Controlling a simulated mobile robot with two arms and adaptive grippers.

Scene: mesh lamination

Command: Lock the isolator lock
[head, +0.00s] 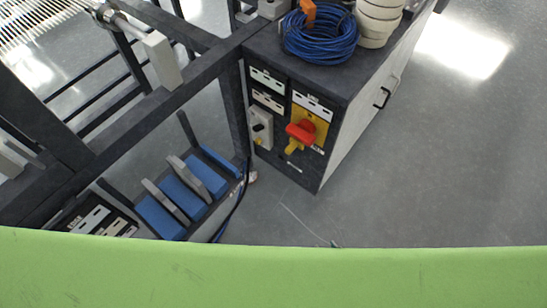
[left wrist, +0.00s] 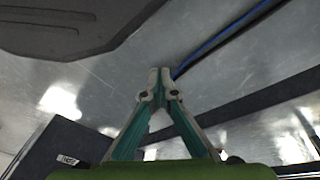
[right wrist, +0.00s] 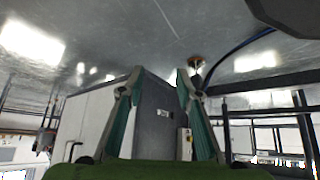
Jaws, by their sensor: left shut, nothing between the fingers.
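The isolator's red rotary handle (head: 301,131) sits on a yellow plate on the dark front of a cabinet (head: 335,158). A small yellow piece (head: 291,147) hangs at the handle's lower left; I cannot tell whether it is the lock. Neither gripper can be made out in the head view. My left gripper (left wrist: 158,78) is shut and empty, its fingertips together over grey floor. My right gripper (right wrist: 159,78) is open and empty. The cabinet shows between and behind its fingers in the right wrist view (right wrist: 152,110), apart from them; the red handle cannot be made out there.
A coil of blue cable (head: 320,40) and stacked white rolls (head: 378,20) lie on the cabinet. A dark frame (head: 150,115) stands left, with blue-and-grey bins (head: 180,195) beneath. A green band crosses the front. The floor (head: 420,170) right of the cabinet is clear.

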